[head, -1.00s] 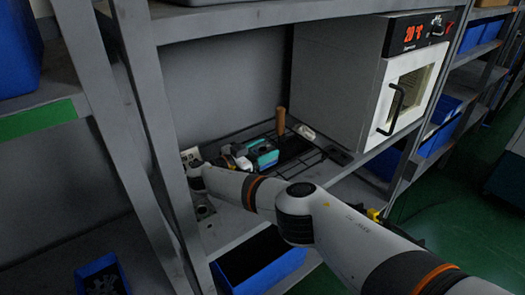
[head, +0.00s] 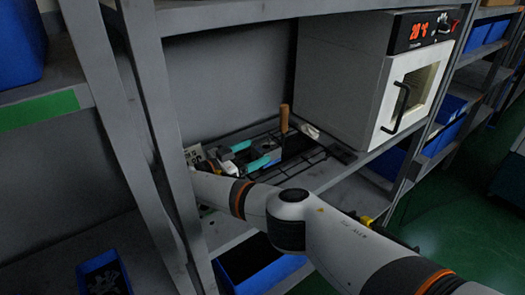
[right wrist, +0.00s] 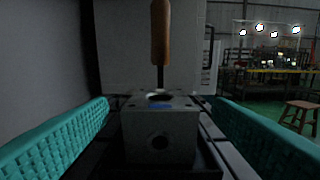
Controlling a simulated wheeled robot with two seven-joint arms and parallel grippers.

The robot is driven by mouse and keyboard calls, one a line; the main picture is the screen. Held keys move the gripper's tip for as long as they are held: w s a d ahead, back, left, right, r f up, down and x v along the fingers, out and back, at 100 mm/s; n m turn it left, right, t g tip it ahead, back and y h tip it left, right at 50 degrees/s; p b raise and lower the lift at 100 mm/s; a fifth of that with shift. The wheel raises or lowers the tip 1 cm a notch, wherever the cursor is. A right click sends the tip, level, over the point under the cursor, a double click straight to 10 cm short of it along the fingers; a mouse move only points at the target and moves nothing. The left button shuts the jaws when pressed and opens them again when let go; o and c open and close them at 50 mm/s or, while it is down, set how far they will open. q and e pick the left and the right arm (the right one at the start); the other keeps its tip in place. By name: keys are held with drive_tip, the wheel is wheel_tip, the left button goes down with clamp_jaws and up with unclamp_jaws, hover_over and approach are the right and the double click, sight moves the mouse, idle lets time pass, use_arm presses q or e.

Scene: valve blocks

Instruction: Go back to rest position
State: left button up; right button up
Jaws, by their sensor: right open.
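My right gripper (head: 251,155) reaches onto the shelf, and its teal fingers stand apart. In the right wrist view a grey metal valve block (right wrist: 160,135), with a round hole in its front and an opening on top, sits between the two fingers (right wrist: 161,130). A gap shows on each side of it, so the fingers do not touch it. In the head view the block is small and dark, partly hidden by the fingers. My left gripper is not in view.
A wooden handle (head: 284,118) stands upright behind the block. A black wire rack (head: 310,160) lies around it. A white oven (head: 405,90) stands to the right. A shelf post (head: 160,130) is close left of my right arm. A blue bin (head: 255,268) sits below.

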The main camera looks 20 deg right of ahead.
drive_tip(key=shift+v, duration=1.25)
